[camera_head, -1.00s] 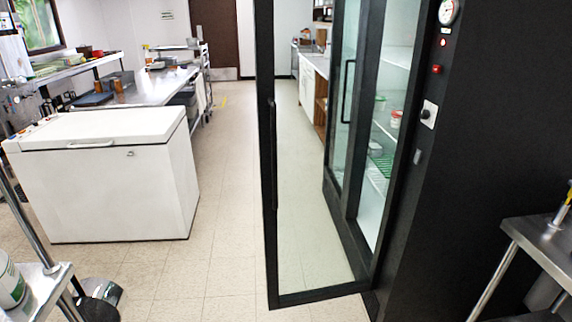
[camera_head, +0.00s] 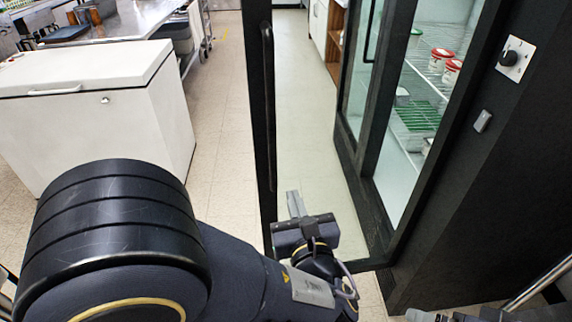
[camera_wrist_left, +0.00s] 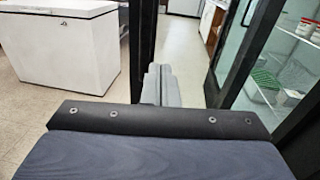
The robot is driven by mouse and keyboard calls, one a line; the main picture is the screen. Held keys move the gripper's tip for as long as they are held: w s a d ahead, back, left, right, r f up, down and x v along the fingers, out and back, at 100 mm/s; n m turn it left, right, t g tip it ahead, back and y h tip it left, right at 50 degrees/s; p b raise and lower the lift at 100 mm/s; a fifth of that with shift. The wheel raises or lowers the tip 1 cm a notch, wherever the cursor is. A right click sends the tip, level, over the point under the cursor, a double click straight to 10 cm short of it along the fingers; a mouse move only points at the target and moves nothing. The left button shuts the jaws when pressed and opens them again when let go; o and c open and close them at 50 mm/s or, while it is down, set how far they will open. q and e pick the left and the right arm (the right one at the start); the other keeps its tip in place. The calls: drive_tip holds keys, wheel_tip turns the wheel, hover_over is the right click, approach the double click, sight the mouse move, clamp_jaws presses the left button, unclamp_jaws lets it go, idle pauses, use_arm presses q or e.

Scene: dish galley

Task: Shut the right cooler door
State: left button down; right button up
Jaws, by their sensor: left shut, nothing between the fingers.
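The right cooler door (camera_head: 262,150), a black-framed glass panel with a dark vertical handle (camera_head: 268,105), stands open, sticking out left from the black cooler (camera_head: 480,190). Its frame also shows in the left wrist view (camera_wrist_left: 143,45). My left gripper (camera_head: 295,205) is shut and empty, in front of the door's lower glass, just right of the handle-side frame. Its fingers (camera_wrist_left: 160,85) point at the glass in the left wrist view. I cannot tell whether they touch it. My left forearm hides the door's lower left corner.
A white chest freezer (camera_head: 100,105) stands left, with a steel table (camera_head: 125,22) behind it. Tubs (camera_head: 440,60) and a green rack (camera_head: 418,115) sit on the cooler's shelves. Bare floor (camera_head: 222,100) lies between freezer and door. A metal leg (camera_head: 540,283) is at lower right.

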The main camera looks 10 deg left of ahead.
sight(283, 148)
use_arm(q)
drive_tip(key=shift+m, duration=0.3)
drive_tip(key=x, duration=0.9)
drive_tip(key=d+x, duration=0.1)
drive_tip(key=x, duration=0.3)
drive_tip(key=shift+w+a+r, duration=0.15)
drive_tip(key=shift+w+r, duration=0.1)
drive_tip(key=shift+w, duration=0.3)
drive_tip(key=shift+w, duration=0.1)
